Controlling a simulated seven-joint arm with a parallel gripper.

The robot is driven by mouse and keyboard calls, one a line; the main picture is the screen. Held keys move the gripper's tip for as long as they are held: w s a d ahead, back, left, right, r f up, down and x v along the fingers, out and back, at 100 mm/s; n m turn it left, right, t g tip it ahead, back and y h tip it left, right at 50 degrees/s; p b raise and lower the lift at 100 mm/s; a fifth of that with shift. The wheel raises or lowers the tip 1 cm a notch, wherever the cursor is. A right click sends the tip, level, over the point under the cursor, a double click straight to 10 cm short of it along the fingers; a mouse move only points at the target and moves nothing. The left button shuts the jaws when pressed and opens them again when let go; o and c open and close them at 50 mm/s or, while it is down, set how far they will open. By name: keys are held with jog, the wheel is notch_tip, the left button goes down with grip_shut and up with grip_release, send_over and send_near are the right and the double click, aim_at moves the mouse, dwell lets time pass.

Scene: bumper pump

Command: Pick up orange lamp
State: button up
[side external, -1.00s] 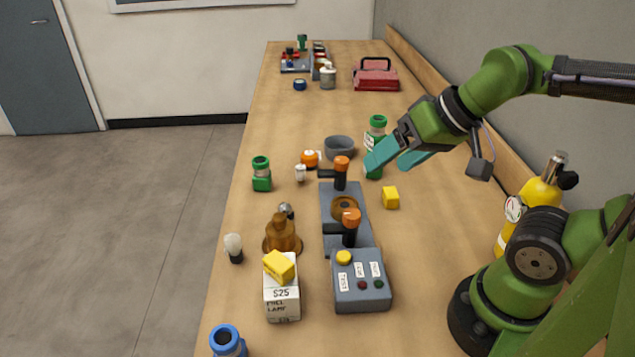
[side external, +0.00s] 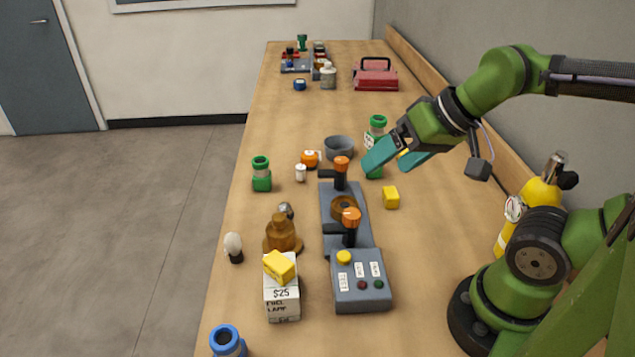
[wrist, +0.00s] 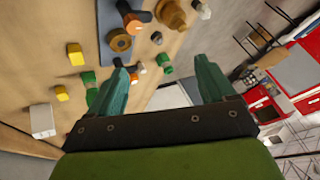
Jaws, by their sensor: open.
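A small rounded orange object (side external: 310,158), which looks like the orange lamp, lies on the bench left of the grey bowl. My gripper (side external: 387,162) has teal fingers. It is above the bench to the right of the orange object, near a green-capped jar. In the wrist view my gripper (wrist: 160,64) is open, with nothing between its fingers.
A grey fixture (side external: 332,211) with two orange-topped black handles stands nearby. A small white item (side external: 300,173), a green-capped jar (side external: 377,124) and a grey bowl (side external: 339,147) surround the orange object. A yellow block (side external: 391,197) lies right. The bench beyond the bowl has free room.

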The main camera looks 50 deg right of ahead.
jog(key=w+d+f+m+g, duration=0.1)
jog(key=w+d+f, duration=0.1)
jog(key=w, duration=0.3)
jog(key=w+d+f+g, duration=0.1)
jog(key=w+d+g, duration=0.1)
jog(key=w, duration=0.4)
jog(key=m+h, duration=0.1)
jog(key=h, duration=0.3)
send_near(310, 154)
jog(key=x, duration=0.5)
jog(key=shift+s+a+f, duration=0.1)
jog(key=shift+f, duration=0.15)
jog(key=shift+w+x, duration=0.2)
jog(key=shift+x, duration=2.7)
jog(key=shift+r, duration=0.1)
jog(key=c, duration=1.2)
jog(key=shift+o, duration=0.2)
